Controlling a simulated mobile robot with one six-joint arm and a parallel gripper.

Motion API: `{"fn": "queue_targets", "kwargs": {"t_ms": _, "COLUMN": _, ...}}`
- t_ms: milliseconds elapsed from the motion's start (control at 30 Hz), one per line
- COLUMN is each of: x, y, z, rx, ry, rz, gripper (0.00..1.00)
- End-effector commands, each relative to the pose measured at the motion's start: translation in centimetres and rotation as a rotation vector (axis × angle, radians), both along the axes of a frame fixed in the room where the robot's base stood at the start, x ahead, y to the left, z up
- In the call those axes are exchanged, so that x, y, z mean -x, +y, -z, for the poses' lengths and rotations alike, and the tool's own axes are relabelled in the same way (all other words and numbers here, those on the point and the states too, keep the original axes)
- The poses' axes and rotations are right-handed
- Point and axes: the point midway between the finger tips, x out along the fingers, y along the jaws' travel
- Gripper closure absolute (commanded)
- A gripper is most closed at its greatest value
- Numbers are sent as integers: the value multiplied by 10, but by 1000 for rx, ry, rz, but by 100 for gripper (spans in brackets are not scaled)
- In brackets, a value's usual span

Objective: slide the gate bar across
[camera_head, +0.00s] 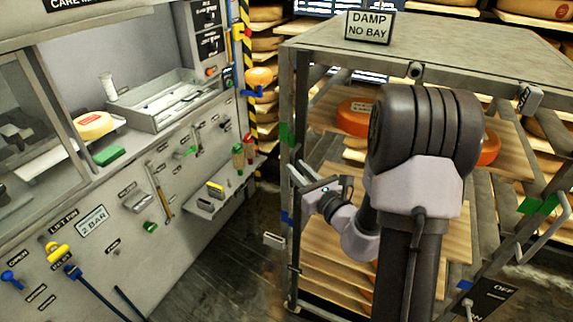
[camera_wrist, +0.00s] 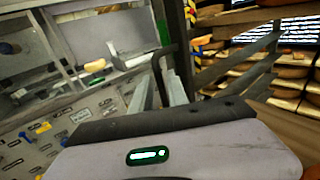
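My gripper (camera_head: 308,178) is at the left front post of the grey rack (camera_head: 470,40), between a green tape mark and a blue one. Its two pale fingers stand apart in the wrist view (camera_wrist: 160,92). A dark bent handle (camera_wrist: 157,72) rises between or just beyond the fingers; I cannot tell whether they touch it. It may belong to the gate bar, but no full bar across the rack front is clear. My arm hides the middle of the rack front in the head view.
Orange cheese wheels (camera_head: 354,117) lie on the rack's wooden boards. A "DAMP NO BAY" sign (camera_head: 369,26) stands on top. A grey handle (camera_head: 545,232) juts out at the right post. A machine panel (camera_head: 110,215) with levers fills the left; dark floor lies between.

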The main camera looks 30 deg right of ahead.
Motion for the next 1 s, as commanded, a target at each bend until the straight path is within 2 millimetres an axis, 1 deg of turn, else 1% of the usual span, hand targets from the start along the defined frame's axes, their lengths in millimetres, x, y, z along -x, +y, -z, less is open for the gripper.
{"fn": "queue_targets", "kwargs": {"t_ms": 33, "x": -11, "y": 2, "z": 0, "rx": 1, "ry": -1, "rz": -3, "gripper": 80}}
{"fn": "queue_targets", "kwargs": {"t_ms": 100, "x": -24, "y": 3, "z": 0, "rx": 1, "ry": 0, "rz": -4, "gripper": 80}}
{"fn": "queue_targets", "kwargs": {"t_ms": 200, "x": -40, "y": 4, "z": 0, "rx": 1, "ry": 0, "rz": -3, "gripper": 80}}
{"fn": "queue_targets", "kwargs": {"t_ms": 333, "x": -53, "y": 5, "z": 0, "rx": 0, "ry": 1, "rz": -2, "gripper": 80}}
{"fn": "queue_targets", "kwargs": {"t_ms": 467, "x": -58, "y": 5, "z": 0, "rx": 0, "ry": 0, "rz": -1, "gripper": 80}}
{"fn": "queue_targets", "kwargs": {"t_ms": 667, "x": -58, "y": 5, "z": 0, "rx": 0, "ry": 1, "rz": -1, "gripper": 80}}
{"fn": "queue_targets", "kwargs": {"t_ms": 700, "x": -58, "y": 5, "z": 0, "rx": 0, "ry": 1, "rz": -1, "gripper": 84}}
{"fn": "queue_targets", "kwargs": {"t_ms": 767, "x": -58, "y": 5, "z": 0, "rx": 0, "ry": 1, "rz": -1, "gripper": 96}}
{"fn": "queue_targets", "kwargs": {"t_ms": 800, "x": -58, "y": 5, "z": 0, "rx": 0, "ry": 1, "rz": -1, "gripper": 100}}
{"fn": "queue_targets", "kwargs": {"t_ms": 1000, "x": -58, "y": 5, "z": 0, "rx": 0, "ry": 1, "rz": -1, "gripper": 100}}
